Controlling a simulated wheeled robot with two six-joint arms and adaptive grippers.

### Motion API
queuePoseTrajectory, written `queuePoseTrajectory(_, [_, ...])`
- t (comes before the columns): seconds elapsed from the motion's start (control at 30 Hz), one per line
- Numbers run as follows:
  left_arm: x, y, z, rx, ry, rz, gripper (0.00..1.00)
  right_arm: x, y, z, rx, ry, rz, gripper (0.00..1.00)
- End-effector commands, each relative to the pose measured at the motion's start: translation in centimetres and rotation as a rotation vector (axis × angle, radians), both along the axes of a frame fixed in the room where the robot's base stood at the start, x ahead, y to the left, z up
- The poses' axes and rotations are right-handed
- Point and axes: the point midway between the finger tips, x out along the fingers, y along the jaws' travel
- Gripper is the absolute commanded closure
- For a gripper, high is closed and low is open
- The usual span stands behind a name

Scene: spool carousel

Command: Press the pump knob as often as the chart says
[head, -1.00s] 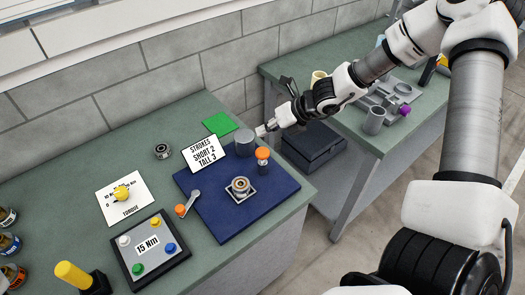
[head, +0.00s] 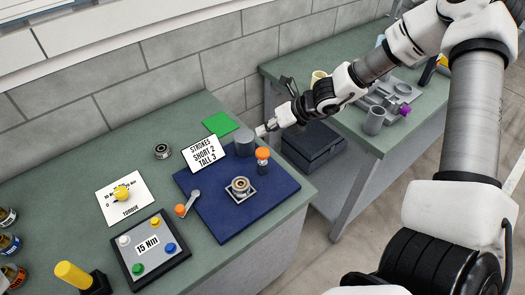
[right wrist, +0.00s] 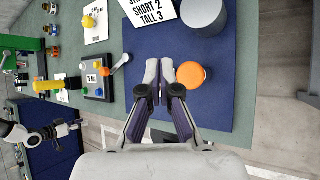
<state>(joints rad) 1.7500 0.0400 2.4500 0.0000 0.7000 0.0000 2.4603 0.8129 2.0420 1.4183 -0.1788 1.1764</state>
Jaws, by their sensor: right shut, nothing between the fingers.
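The chart (head: 203,154) is a white sign reading "STROKES SHORT 2 TALL 3" at the back of the blue mat (head: 225,222). An orange round knob (head: 262,154) tops a grey post near the mat's right corner; I take it as the pump knob. A grey cylinder (head: 244,142) stands behind it. My right gripper (head: 261,130) is shut and empty above the mat's back right, near the cylinder. In the right wrist view, its closed fingertips (right wrist: 159,69) appear just left of the orange knob (right wrist: 192,75).
A button panel reading "15 Nm" (head: 148,246) and a torque card (head: 124,200) lie left. A dark box (head: 314,149) sits between the benches.

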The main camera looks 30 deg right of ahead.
Motion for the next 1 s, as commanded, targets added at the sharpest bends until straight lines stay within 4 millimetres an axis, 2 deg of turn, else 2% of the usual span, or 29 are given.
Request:
queuePoseTrajectory(0.13, [0.0,0.0,0.0,0.000,0.000,0.000,0.60,-0.1,-0.1,-0.1,0.007,0.016,-0.020,1.00])
queuePoseTrajectory(0.23, [0.0,0.0,0.0,0.000,0.000,0.000,0.60,-0.7,-0.9,-1.1,-0.056,0.052,-0.015,1.00])
queuePoseTrajectory(0.37, [0.0,0.0,0.0,0.000,0.000,0.000,0.60,-2.1,-2.2,-2.7,-0.240,0.057,0.083,1.00])
queuePoseTrajectory(0.47, [0.0,0.0,0.5,0.000,0.000,0.000,0.60,-2.6,-3.4,-2.9,-0.429,0.007,0.191,1.00])
queuePoseTrajectory(0.57, [0.0,0.0,1.1,0.000,0.000,0.000,0.60,-2.1,-4.1,-2.1,-0.612,-0.091,0.302,1.00])
queuePoseTrajectory(0.67, [0.0,0.0,1.8,0.000,0.000,0.000,0.60,-1.0,-3.8,-0.4,-0.768,-0.230,0.422,1.00])
queuePoseTrajectory(0.87, [0.0,0.0,3.3,0.000,0.000,0.000,0.60,0.1,-0.6,3.2,-0.945,-0.492,0.655,1.00])
queuePoseTrajectory(0.93, [0.0,0.0,3.9,0.000,0.000,0.000,0.60,-0.2,0.4,3.8,-0.959,-0.523,0.712,1.00])
queuePoseTrajectory(1.0, [0.0,0.0,4.3,0.000,0.000,0.000,0.60,-0.2,0.5,4.1,-0.964,-0.518,0.721,1.00])
